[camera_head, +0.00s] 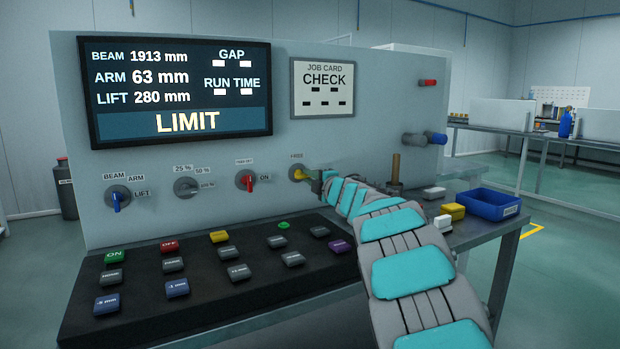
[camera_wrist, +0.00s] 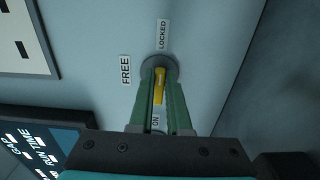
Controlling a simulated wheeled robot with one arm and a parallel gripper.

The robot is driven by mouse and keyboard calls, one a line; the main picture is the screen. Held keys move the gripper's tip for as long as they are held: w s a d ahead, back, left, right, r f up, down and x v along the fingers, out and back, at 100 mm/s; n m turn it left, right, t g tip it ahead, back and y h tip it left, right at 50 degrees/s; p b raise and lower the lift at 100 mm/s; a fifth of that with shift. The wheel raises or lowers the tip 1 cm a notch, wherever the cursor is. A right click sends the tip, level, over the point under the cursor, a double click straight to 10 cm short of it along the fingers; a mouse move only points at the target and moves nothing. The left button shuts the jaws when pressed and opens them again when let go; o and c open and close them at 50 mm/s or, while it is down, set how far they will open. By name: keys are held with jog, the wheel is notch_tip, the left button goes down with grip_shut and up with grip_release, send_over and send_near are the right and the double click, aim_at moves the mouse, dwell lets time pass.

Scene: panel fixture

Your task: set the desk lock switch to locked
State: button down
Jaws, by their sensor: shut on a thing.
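The lock switch, a grey round dial with a yellow handle (camera_head: 305,175), is on the upright panel face, right of the red-knob switch. In the wrist view its yellow handle (camera_wrist: 160,84) sits between the two green fingers of my gripper (camera_wrist: 159,92), which is shut on it. The FREE label (camera_wrist: 125,70) is left of the dial there, and the LOCKED label (camera_wrist: 163,34) is above it. The handle's long side runs roughly along the line toward LOCKED, not toward FREE. In the head view my gripper (camera_head: 319,182) hides the LOCKED label.
Other switches with blue (camera_head: 116,202), grey (camera_head: 187,187) and red (camera_head: 248,181) knobs stand to the left. A black keypad (camera_head: 215,292) with several buttons lies below. A wooden peg (camera_head: 395,168) and a blue bin (camera_head: 488,204) are on the right. The display (camera_head: 180,90) reads LIMIT.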

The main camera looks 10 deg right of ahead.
jog(key=shift+f, duration=0.1)
jog(key=c, duration=0.9)
grip_release()
jog(key=b+v, duration=0.1)
jog(key=v, duration=0.6)
jog(key=shift+s+b, duration=0.3)
jog(key=shift+s, duration=0.05)
